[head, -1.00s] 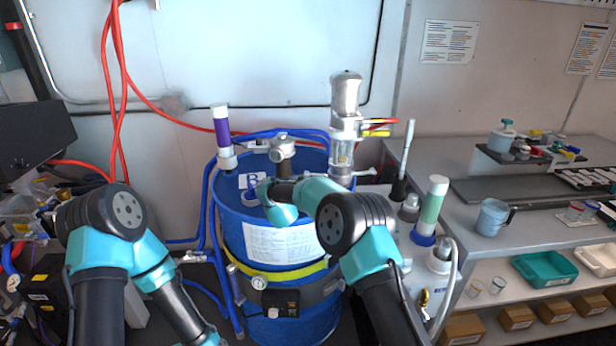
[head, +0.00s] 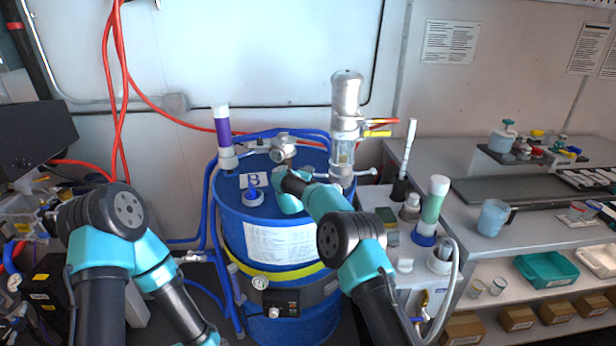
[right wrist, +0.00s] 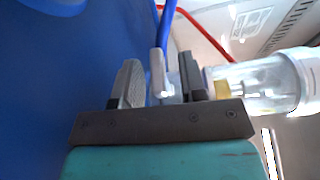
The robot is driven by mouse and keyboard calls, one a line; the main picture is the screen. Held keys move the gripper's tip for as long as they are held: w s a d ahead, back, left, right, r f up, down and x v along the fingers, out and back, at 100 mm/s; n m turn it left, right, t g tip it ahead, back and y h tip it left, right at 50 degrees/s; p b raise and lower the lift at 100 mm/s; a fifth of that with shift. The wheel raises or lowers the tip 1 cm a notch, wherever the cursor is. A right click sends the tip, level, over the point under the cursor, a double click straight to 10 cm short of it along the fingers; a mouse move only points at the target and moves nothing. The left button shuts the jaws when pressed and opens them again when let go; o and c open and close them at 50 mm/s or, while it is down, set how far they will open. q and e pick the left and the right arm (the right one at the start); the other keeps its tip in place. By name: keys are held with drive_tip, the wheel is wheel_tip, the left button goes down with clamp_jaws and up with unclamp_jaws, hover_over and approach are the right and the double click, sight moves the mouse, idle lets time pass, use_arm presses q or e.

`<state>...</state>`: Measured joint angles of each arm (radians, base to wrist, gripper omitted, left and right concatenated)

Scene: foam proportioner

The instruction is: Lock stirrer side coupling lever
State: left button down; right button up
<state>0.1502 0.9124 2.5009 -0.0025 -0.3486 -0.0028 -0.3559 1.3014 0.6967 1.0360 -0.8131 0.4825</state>
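The stirrer-side coupling (head: 343,150) is at the base of the silver stirrer unit (head: 346,95), at the back right of the blue drum. Its clear cylinder shows at right in the right wrist view (right wrist: 268,85). A thin grey lever-like part (right wrist: 158,72) stands between the fingers of my right gripper (right wrist: 162,82). The fingers are apart, and a gap shows beside the part. In the head view, my right wrist is over the drum top, just left of the clear cylinder; the fingertips are hard to make out there. My left gripper is out of the picture.
The blue drum (head: 232,215) has a silver pump fitting (head: 283,150) at the back of its lid and a blue cap (head: 254,196) on top. A purple-banded tube (head: 222,125) stands at left. Blue hoses run behind. A grey workbench (head: 470,215) is at right.

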drive_tip(key=shift+c, duration=0.4)
clamp_jaws()
